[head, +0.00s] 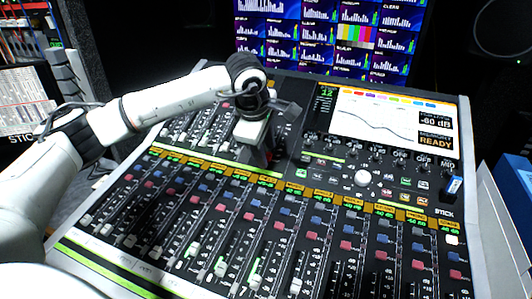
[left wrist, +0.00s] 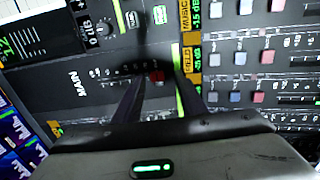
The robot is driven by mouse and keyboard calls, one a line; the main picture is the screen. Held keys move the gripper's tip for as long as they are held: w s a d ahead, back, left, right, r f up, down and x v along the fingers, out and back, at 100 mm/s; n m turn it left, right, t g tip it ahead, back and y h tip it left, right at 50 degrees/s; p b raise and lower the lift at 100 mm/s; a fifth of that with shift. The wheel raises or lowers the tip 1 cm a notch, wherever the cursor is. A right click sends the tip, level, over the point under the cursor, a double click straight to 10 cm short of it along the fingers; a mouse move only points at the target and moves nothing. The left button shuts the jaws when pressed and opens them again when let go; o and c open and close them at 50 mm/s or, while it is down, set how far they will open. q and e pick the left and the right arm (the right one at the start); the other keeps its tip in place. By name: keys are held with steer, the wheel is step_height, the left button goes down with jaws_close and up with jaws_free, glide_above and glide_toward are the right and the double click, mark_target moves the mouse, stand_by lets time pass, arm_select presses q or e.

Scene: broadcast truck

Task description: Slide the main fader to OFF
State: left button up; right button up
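The main fader's red cap (left wrist: 157,76) shows in the left wrist view on a dark panel strip marked MAIN, with a row of small marks beside its track. My left gripper (left wrist: 164,84) is open, with one dark finger on each side of the cap. I cannot tell whether either finger touches it. In the head view the left gripper (head: 264,158) reaches down onto the middle of the mixing console (head: 466,150), and it hides the main fader there. The console screen (head: 385,118) reads -60 dB and READY. My right gripper is not in view.
Rows of channel faders (head: 220,268) and coloured buttons fill the console in front of the gripper. A round white knob (head: 362,177) and more knobs lie to its right. A monitor wall (head: 320,35) stands behind. A blue-capped object (head: 453,187) sits at the console's right edge.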

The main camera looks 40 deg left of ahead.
arm_select(q)
steer(key=a+v, duration=0.1)
steer(key=v, duration=0.7)
steer(key=shift+s+d+r, duration=0.2)
steer(key=shift+d+r, duration=0.05)
steer(key=shift+d, duration=0.2)
